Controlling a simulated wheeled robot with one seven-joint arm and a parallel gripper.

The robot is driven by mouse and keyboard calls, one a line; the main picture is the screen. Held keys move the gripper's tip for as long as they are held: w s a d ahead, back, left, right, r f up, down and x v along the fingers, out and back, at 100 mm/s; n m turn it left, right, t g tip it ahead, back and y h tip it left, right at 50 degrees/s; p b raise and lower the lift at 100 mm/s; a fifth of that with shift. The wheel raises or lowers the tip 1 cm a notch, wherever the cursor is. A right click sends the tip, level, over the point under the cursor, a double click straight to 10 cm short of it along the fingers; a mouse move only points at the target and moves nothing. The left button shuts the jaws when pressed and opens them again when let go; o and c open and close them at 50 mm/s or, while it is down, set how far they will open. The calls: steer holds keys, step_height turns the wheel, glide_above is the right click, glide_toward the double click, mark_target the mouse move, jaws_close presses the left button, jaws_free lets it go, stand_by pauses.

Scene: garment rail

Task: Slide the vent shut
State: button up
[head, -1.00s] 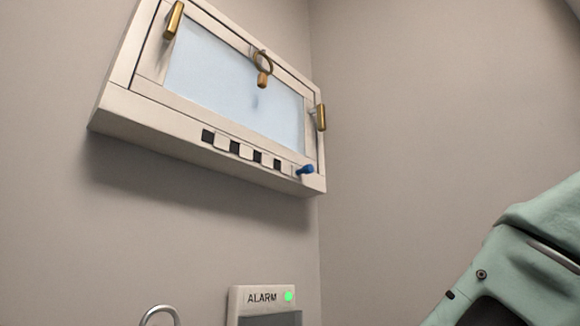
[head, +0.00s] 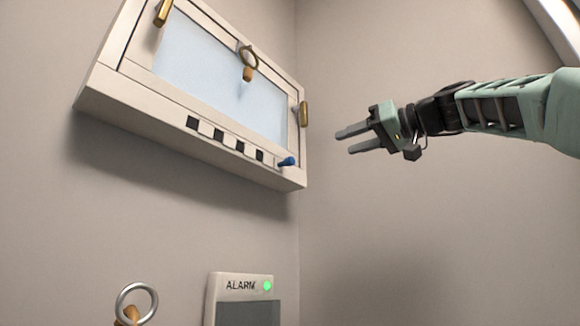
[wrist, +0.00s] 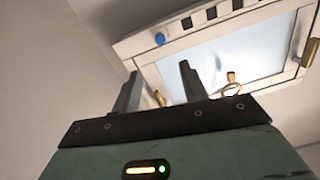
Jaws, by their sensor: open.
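The vent is a row of dark slots (head: 226,140) along the lower frame of the window (head: 215,85), with pale bars between the slots. A blue knob (head: 287,162) sits at the right end of this row. The slots show dark, so the vent stands open. My gripper (head: 352,139) is open and empty, right of the window and apart from the knob. It also shows in the wrist view (wrist: 160,85).
Brass latches (head: 163,12) (head: 304,113) sit at both sides of the window. A brass ring with a wooden pull (head: 248,62) hangs in front of the glass. Below are an alarm box (head: 240,287) with a green light and a metal ring (head: 137,302).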

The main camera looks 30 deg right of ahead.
mark_target(293, 161)
steer(key=p+x, duration=0.5)
steer(key=x, duration=1.1)
steer(key=shift+w+p, duration=0.1)
steer(key=shift+p, duration=0.3)
steer(key=shift+w+a+f, duration=0.1)
steer(key=shift+w+a, duration=0.2)
steer(key=shift+w, duration=0.25)
